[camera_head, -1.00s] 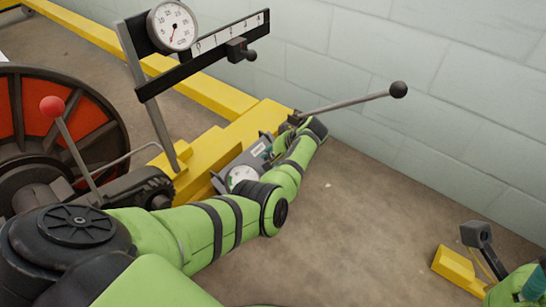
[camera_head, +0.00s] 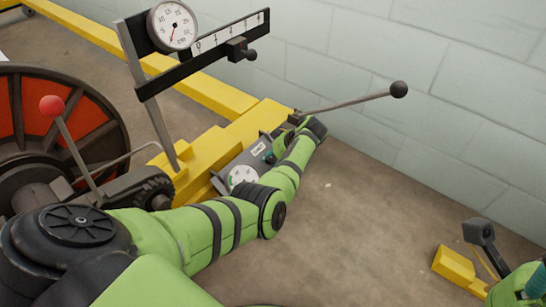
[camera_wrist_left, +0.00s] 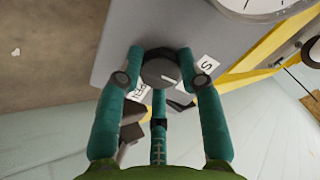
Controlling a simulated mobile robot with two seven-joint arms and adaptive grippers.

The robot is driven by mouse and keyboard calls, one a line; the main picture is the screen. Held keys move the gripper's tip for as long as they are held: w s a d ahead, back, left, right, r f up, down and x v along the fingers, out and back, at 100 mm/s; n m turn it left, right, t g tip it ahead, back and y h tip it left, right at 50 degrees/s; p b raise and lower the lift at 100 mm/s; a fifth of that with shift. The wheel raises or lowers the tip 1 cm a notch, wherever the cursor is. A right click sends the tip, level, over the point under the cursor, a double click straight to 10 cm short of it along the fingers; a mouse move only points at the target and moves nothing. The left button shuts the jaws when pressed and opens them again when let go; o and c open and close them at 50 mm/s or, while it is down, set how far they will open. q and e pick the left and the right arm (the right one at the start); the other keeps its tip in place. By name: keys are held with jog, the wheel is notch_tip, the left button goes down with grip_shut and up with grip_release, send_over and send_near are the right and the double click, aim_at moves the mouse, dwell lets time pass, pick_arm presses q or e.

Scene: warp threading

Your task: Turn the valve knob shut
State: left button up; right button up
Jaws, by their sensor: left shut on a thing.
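The valve knob (camera_wrist_left: 160,72) is a round dark grey knob with a pale mark on a grey panel, seen in the left wrist view. My left gripper (camera_wrist_left: 162,58) has its teal fingers around the knob and is shut on it. In the head view my left gripper (camera_head: 270,157) is mostly hidden behind my green forearm and wrist, at the grey panel (camera_head: 232,164); the knob cannot be made out there. Part of my right arm or gripper (camera_head: 538,284) shows at the lower right edge; its jaw state is unclear.
White labels (camera_wrist_left: 207,64) flank the knob. A round gauge (camera_head: 242,177) sits on the panel. A lever with a black ball (camera_head: 398,89) extends toward the wall. A red-knobbed lever (camera_head: 52,106) and a red wheel stand left. The floor in the middle is clear.

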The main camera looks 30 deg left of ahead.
pick_arm(q)
jog(key=shift+s+a+f, duration=0.1)
jog(key=o, duration=1.1)
jog(key=shift+o, duration=0.2)
jog(key=shift+d+r, duration=0.2)
jog(key=v, duration=1.1)
jog(key=shift+r, duration=0.3)
jog(key=shift+d, duration=0.1)
